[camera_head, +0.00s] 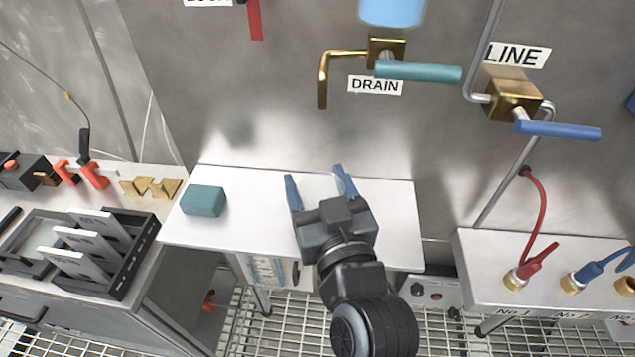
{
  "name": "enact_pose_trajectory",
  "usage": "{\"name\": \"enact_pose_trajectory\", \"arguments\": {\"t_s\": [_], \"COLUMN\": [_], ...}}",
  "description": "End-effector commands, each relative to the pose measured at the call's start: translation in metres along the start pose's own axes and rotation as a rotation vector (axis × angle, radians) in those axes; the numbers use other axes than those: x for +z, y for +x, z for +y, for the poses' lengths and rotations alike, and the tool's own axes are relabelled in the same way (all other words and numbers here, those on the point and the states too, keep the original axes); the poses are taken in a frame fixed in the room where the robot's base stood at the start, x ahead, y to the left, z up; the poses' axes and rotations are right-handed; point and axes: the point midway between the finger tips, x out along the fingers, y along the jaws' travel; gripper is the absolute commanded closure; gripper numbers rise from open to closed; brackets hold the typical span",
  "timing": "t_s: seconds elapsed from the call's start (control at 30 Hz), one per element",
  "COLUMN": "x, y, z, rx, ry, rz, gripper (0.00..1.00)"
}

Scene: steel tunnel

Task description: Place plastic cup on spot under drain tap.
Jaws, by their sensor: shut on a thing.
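The brass drain tap (324,82) is on the steel wall at top centre, with a teal handle (418,73) and a DRAIN label (375,86). Its spout points down over the white shelf (390,225). My gripper (320,184) is low at the shelf, below the spout in the picture, its two blue fingers apart around a pale, translucent plastic cup (321,186). The cup is faint against the white shelf and partly hidden by the gripper body. I cannot tell whether it touches the shelf. No marked spot can be made out.
A teal block (203,201) sits on the shelf's left side. A black rack with grey plates (85,250) stands on the left bench. A LINE valve with a blue handle (556,130) and a panel with red and blue connectors (545,270) are at right. The shelf's right part is clear.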

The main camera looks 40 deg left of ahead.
Motion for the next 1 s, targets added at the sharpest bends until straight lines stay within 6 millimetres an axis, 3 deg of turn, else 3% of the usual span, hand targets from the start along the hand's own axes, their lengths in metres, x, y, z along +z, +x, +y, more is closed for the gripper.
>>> {"name": "enact_pose_trajectory", "arguments": {"t_s": [0.3,0.63,0.77,1.0], "x": [0.001,-0.004,0.0,0.0], "y": [0.0,0.0,-0.017,-0.066], "z": [0.0,0.0,0.001,0.001], "rx": [0.0,0.0,0.001,0.002], "ry": [0.0,0.0,-0.002,-0.001], "rz": [0.0,0.0,-0.002,-0.002], "gripper": [0.06,0.06,0.06,0.06]}}
